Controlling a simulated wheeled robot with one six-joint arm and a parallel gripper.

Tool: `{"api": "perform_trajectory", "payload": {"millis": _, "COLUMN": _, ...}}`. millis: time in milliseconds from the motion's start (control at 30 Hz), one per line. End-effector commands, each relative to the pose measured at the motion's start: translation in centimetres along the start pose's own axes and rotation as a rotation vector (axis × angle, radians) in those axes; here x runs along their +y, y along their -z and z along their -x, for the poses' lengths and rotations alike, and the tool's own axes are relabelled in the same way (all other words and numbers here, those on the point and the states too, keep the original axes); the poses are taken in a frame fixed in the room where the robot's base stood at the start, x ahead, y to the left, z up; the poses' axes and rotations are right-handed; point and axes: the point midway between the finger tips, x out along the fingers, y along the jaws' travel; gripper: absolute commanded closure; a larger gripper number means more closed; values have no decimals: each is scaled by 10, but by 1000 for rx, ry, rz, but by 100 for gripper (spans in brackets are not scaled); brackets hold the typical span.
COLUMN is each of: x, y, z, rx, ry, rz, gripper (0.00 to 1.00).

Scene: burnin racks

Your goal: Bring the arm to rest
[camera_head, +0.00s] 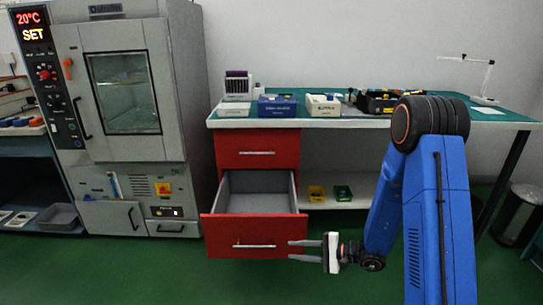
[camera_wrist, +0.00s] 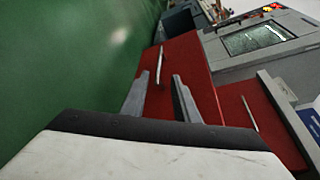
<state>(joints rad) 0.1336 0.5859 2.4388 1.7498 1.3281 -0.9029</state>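My gripper (camera_head: 305,250) is at the end of my blue arm, in front of the open red drawer (camera_head: 252,237). Its two grey fingers point left and stand apart with nothing between them. In the wrist view my gripper (camera_wrist: 163,98) also shows its fingers spread, with the red drawer front (camera_wrist: 185,65) and its handle beyond them. I cannot tell whether a fingertip touches the drawer front. The lower drawer is pulled out and its visible grey inside looks empty.
A workbench (camera_head: 340,123) carries a blue box (camera_head: 277,105), a white box (camera_head: 323,106) and a black tray with tools (camera_head: 380,103). A grey oven (camera_head: 125,95) stands at left. Yellow and green boxes lie on the lower shelf. A bin (camera_head: 517,215) stands at right. Green floor is clear.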

Motion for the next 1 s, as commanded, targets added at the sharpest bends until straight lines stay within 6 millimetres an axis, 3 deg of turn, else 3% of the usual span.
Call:
{"api": "perform_trajectory", "payload": {"millis": 200, "x": -20, "y": -54, "z": 9, "rx": -85, "ry": -93, "rz": 77, "gripper": 72}}
{"api": "perform_trajectory", "payload": {"millis": 433, "x": -29, "y": -114, "z": 28, "rx": -162, "ry": -235, "rz": 173, "gripper": 72}}
{"api": "perform_trajectory", "payload": {"millis": 700, "x": -27, "y": -173, "z": 59, "rx": -203, "ry": -417, "rz": 294, "gripper": 72}}
{"api": "perform_trajectory", "payload": {"millis": 1000, "x": -19, "y": -221, "z": 103, "rx": -183, "ry": -623, "rz": 442, "gripper": 72}}
